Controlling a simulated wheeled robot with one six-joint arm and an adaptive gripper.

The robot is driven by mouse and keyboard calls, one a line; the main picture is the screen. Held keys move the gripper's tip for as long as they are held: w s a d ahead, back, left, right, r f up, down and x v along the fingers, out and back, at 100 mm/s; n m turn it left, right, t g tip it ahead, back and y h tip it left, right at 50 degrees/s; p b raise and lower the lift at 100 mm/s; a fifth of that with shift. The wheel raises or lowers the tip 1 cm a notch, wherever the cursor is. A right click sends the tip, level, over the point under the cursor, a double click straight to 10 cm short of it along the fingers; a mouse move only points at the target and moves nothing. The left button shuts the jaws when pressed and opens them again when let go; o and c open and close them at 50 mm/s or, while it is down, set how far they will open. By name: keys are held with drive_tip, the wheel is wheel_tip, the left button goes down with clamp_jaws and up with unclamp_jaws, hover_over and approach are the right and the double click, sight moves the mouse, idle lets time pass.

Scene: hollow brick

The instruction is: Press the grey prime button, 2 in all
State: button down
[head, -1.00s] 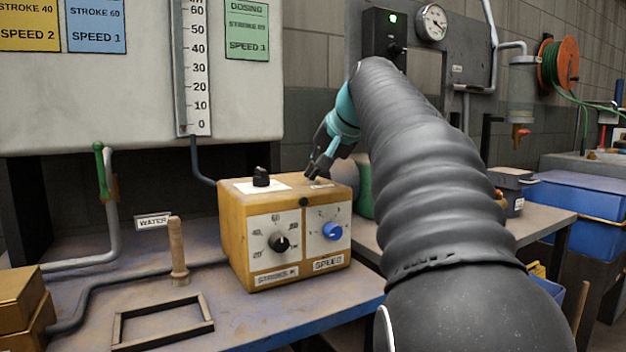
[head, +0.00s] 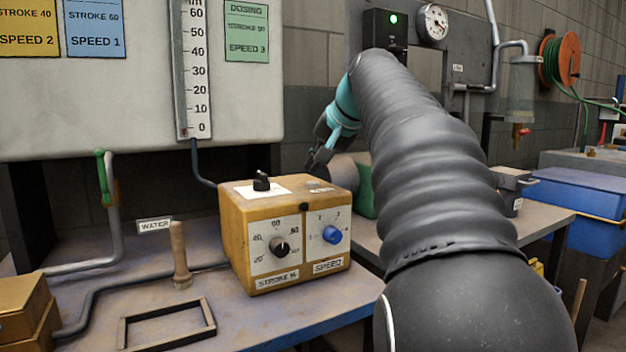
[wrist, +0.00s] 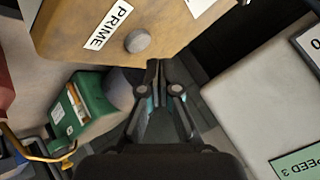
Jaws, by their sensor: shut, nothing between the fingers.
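The yellow pump box (head: 284,240) stands on the bench, with a black stroke knob (head: 279,247) and a blue speed knob (head: 332,235) on its front. The round grey prime button (wrist: 138,40) is on its top beside the PRIME label (wrist: 107,27). The button also shows small in the head view (head: 313,184). My gripper (wrist: 158,66) is shut and empty. Its tips are beyond the box's edge in the wrist view, a short way from the button and apart from it. In the head view my gripper (head: 316,163) is at the back right of the box top.
A black switch (head: 261,181) stands up on the box top. A green container (wrist: 80,105) is behind the box. A wooden peg (head: 179,255) and an empty frame (head: 167,322) are on the bench at left. The gauge board (head: 140,80) rises behind.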

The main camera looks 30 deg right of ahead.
sight(315, 183)
wheel_tip(315, 183, up, 2)
drive_tip(key=shift+r+p, duration=0.1)
drive_tip(key=shift+p, duration=0.6)
drive_tip(key=shift+r, duration=1.05)
